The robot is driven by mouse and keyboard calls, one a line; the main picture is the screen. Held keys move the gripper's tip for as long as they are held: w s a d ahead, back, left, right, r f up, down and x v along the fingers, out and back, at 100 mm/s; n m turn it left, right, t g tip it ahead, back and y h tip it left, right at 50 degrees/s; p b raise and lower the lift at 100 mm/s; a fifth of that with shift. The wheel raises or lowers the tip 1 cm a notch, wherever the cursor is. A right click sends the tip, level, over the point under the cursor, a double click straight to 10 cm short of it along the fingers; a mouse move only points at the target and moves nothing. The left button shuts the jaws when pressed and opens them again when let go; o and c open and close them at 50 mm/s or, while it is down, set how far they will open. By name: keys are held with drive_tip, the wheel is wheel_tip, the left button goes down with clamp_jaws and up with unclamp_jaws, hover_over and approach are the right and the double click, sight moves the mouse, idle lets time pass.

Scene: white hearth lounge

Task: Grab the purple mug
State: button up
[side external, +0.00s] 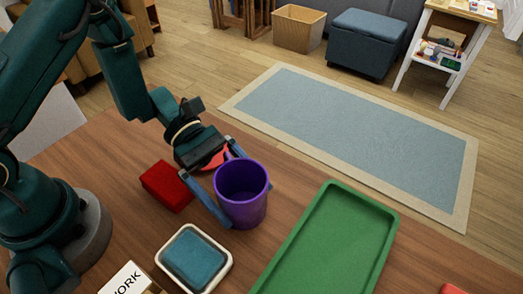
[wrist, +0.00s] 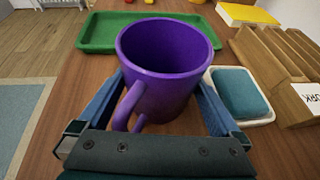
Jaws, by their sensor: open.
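The purple mug (side external: 243,196) stands upright on the wooden table in the side external view. In the wrist view the purple mug (wrist: 161,75) fills the middle, with its handle turned toward my gripper and to the lower left. My gripper (side external: 222,190) is open and low, with its blue fingers on either side of the mug. The wrist view also shows my gripper (wrist: 164,95) with one finger left and one right of the mug. I cannot tell whether either finger touches it.
A green tray (side external: 277,266) lies right of the mug. A white dish (side external: 228,259) with a teal block (side external: 196,258) is in front. A red block (side external: 166,186) sits left of my gripper. A wooden rack (wrist: 270,62) shows at right in the wrist view.

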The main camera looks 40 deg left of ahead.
drive_tip(key=shift+d+f, duration=0.1)
drive_tip(key=shift+d, duration=0.1)
drive_tip(key=shift+c, duration=0.3)
drive_tip(key=c, duration=1.3)
drive_tip(key=shift+r, duration=0.25)
